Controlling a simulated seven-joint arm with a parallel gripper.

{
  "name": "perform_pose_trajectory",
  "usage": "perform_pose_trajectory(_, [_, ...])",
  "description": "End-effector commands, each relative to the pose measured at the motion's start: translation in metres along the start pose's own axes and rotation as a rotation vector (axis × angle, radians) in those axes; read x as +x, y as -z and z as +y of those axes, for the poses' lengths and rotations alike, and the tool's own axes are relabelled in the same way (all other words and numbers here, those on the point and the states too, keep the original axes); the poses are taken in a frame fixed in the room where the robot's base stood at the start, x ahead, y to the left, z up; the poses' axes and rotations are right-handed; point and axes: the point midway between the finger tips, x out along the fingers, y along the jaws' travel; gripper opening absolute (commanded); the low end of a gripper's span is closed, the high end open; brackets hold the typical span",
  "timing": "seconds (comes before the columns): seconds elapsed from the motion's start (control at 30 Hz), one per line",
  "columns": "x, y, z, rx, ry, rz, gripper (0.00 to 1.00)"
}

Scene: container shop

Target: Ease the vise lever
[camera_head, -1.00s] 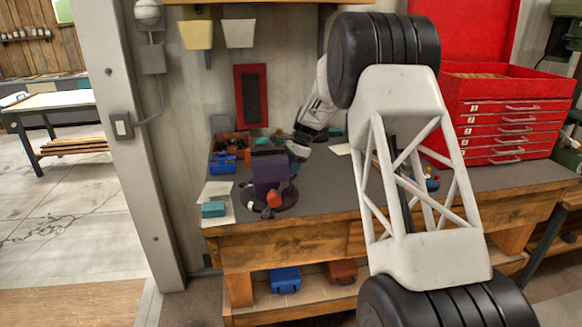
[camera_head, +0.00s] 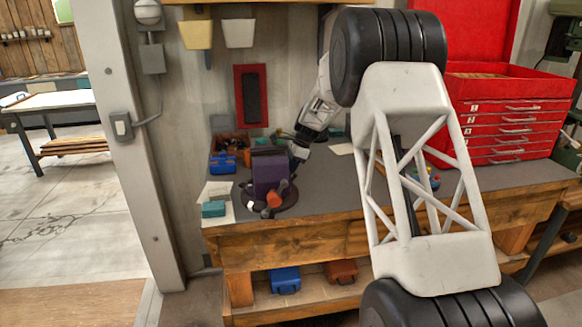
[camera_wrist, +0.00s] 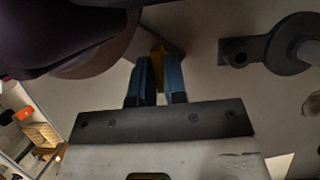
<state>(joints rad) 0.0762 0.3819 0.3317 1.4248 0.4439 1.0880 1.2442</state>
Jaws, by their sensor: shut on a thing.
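The purple vise (camera_head: 268,173) stands on a round dark base near the left end of the bench. An orange-red knob (camera_head: 274,200) and dark rounded parts show at its front, but I cannot tell which part is the lever. My gripper (camera_head: 297,150) is close to the upper right side of the vise. In the wrist view, my gripper (camera_wrist: 159,78) has two blue fingers shut on a narrow yellow piece (camera_wrist: 157,62). I cannot tell whether this piece belongs to the lever. The dark purple vise body (camera_wrist: 60,35) fills the upper left there.
A blue box (camera_head: 223,162) and a teal box (camera_head: 214,209) lie left of the vise. A red drawer chest (camera_head: 510,125) stands on the bench's right. A grey ring-ended tool (camera_wrist: 285,45) shows in the wrist view. The bench has bare room right of the vise.

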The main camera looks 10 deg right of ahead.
Motion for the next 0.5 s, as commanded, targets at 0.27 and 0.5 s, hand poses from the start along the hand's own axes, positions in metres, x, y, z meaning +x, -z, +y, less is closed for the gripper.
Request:
perform_pose_trajectory(0.27, [-0.0003,-0.0009,-0.0002,-0.001,0.0,-0.001,0.26])
perform_pose_trajectory(0.5, [-0.0001,-0.0005,-0.0001,-0.001,0.0,-0.001,0.38])
